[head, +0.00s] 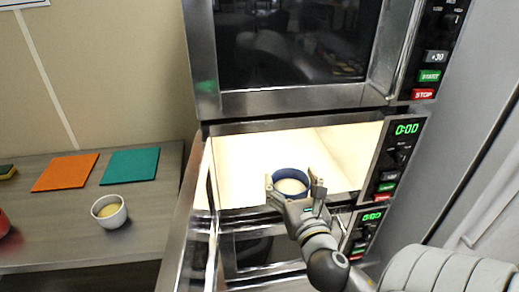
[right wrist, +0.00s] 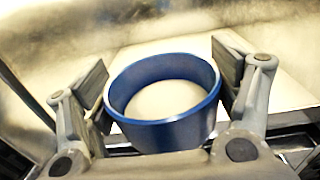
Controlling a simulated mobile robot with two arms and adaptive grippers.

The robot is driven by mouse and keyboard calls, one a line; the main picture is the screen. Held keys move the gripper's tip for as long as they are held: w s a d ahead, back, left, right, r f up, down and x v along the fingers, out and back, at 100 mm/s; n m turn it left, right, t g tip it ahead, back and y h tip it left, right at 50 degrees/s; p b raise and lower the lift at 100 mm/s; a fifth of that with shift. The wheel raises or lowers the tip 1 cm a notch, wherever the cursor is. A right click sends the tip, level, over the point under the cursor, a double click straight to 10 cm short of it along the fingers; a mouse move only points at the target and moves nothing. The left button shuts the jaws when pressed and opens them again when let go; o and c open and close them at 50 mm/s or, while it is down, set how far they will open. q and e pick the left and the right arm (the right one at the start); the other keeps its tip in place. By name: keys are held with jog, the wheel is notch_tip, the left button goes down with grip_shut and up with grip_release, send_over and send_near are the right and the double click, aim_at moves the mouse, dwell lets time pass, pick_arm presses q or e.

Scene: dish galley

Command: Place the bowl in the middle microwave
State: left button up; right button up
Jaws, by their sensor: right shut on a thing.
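A blue bowl (head: 289,172) with a pale inside is held upright at the mouth of the middle microwave (head: 398,160). That microwave's door stands open to the left, and its lit interior looks empty apart from the bowl at the opening. My right gripper (head: 294,184) is shut on the bowl, its fingers on opposite sides. In the right wrist view the bowl (right wrist: 165,134) sits between the two fingers, with the bright cavity floor beyond it. My left gripper is out of view.
A closed microwave (head: 290,104) is above and another (head: 262,250) below. The open door (head: 196,215) borders the opening on the left. On the left counter (head: 60,240) are a white bowl (head: 109,213), an orange mat (head: 65,172) and a teal mat (head: 130,166).

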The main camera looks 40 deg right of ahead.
aim_at(289, 169)
jog(key=b+x, duration=0.5)
jog(key=shift+s+d+r, duration=0.15)
jog(key=shift+s+d, duration=0.05)
jog(key=shift+d, duration=0.25)
jog(key=p+x, duration=0.1)
jog(key=x, duration=1.2)
jog(key=shift+p, duration=0.4)
notch_tip(289, 169, down, 2)
jog(key=shift+s, duration=0.15)
jog(key=shift+f, duration=0.45)
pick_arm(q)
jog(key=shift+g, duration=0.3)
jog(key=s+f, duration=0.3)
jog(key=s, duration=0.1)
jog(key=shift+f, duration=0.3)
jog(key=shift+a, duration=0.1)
